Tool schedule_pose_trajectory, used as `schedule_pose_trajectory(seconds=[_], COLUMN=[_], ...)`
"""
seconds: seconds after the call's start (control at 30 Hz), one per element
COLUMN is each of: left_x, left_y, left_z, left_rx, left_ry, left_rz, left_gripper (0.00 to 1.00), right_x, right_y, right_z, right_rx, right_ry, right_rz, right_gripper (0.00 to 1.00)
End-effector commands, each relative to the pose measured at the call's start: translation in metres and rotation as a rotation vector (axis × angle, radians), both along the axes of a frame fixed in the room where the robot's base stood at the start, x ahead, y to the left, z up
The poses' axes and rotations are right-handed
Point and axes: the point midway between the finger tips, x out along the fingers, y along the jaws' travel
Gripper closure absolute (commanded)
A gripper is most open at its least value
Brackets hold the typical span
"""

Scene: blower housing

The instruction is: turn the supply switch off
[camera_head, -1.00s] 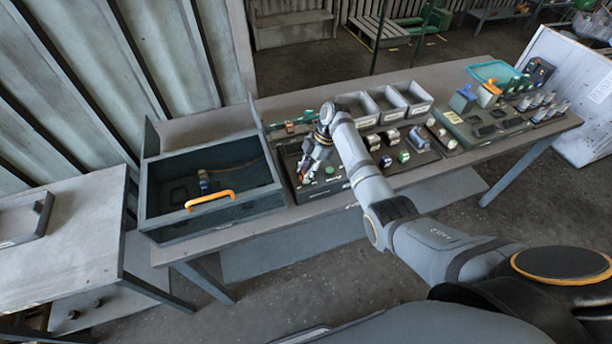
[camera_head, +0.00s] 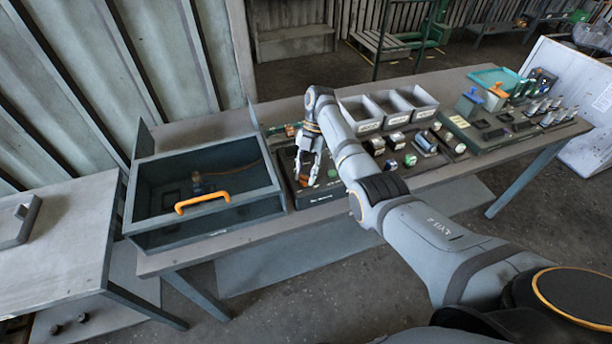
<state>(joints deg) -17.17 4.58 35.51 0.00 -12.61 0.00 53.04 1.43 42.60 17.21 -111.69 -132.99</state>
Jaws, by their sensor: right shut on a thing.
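My right gripper (camera_head: 307,173) is low over the left end of a dark board (camera_head: 325,190), just right of the open grey box. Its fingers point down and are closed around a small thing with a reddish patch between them. The fingers hide most of it, so I cannot tell what it is. A green round button (camera_head: 332,173) is on the board just right of the fingertips. I cannot pick out the supply switch for certain. My left gripper is not in view.
Grey bins (camera_head: 360,117) stand behind the board. A green panel (camera_head: 468,141) is at right.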

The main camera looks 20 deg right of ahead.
Motion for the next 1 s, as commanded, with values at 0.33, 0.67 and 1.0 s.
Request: schedule_pose_trajectory(seconds=[0.33, 0.67, 1.0], left_x=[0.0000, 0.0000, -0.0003], left_y=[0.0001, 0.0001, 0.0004], left_z=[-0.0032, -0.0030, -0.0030], left_rx=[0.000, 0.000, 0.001], left_ry=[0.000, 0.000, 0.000], left_rz=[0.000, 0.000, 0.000], left_gripper=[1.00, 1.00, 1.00], right_x=[0.0007, 0.0008, 0.0003], right_y=[-0.0001, -0.0002, 0.0001], right_z=[0.0004, 0.0006, 0.0001], right_rx=[-0.001, -0.001, -0.001], right_ry=[-0.002, -0.002, -0.001], right_rz=[0.035, 0.034, 0.034], right_gripper=[1.00, 0.60, 0.47])
